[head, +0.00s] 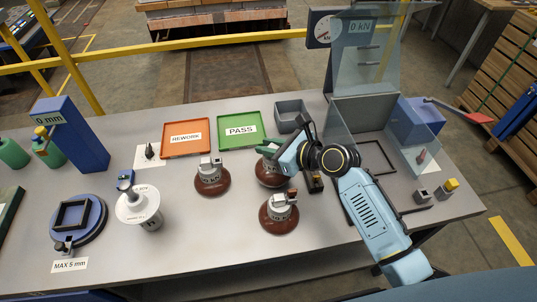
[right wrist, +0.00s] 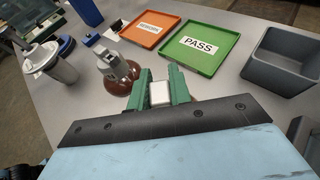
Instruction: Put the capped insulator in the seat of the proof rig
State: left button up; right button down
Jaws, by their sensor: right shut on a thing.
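Three brown insulators with grey metal tops stand on the table in the head view: one at left (head: 212,182), one at front (head: 279,217), and one at back (head: 270,176), partly hidden by my right arm. My right gripper (head: 268,150) is at the back insulator's top. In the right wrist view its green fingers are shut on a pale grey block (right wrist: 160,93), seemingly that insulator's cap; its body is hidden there. The proof rig (head: 364,60) stands at right with a dial, a "0 kN" display and clear panels. Its seat is hard to make out. My left gripper is not in view.
An orange REWORK tray (head: 186,152), a green PASS tray (head: 262,120) and a grey bin (head: 291,108) stand behind the insulators. A white canister (head: 140,212) and blue turntable (head: 80,224) are at left. The rig's clear panel (head: 352,135) stands beside my right arm.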

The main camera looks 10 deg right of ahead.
aim_at(265, 172)
jog(key=shift+f+b, duration=0.4)
jog(key=shift+f, duration=0.75)
jog(key=shift+f, duration=0.15)
jog(key=c, duration=1.3)
grip_release()
jog(key=shift+f, duration=0.15)
